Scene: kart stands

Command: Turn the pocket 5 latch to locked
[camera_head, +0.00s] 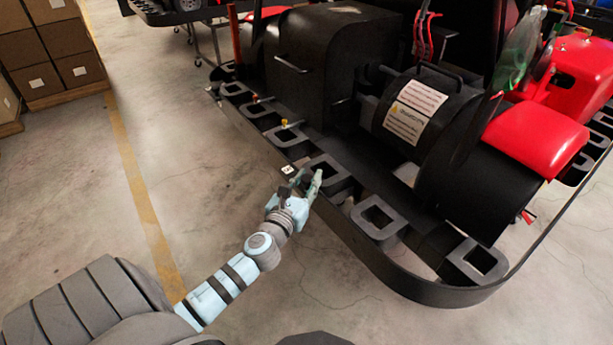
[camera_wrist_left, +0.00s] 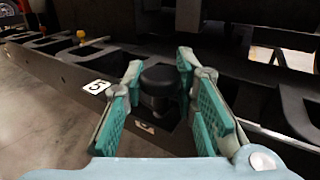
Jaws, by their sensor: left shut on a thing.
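My left gripper (camera_head: 308,182) is at the outer edge of the black kart's bumper rail, beside the small white label (camera_head: 288,170). In the left wrist view its green-padded fingers (camera_wrist_left: 160,75) are on both sides of a dark round knob, the pocket 5 latch (camera_wrist_left: 158,84), and shut on it. The label marked 5 (camera_wrist_left: 97,87) is on the rail face just left of the knob. A small pale mark (camera_wrist_left: 145,128) shows below the knob. The square pocket (camera_head: 328,171) behind the gripper is partly covered by the fingers. Whether the latch is turned cannot be told. My right gripper is not in view.
Several square pockets line the rail, such as an empty one (camera_head: 378,218) to the right. Latches with a yellow tip (camera_head: 285,122) and a red tip (camera_head: 256,98) stand further left. A black machine body (camera_head: 320,65) rises behind. The concrete floor (camera_head: 190,170) in front is clear.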

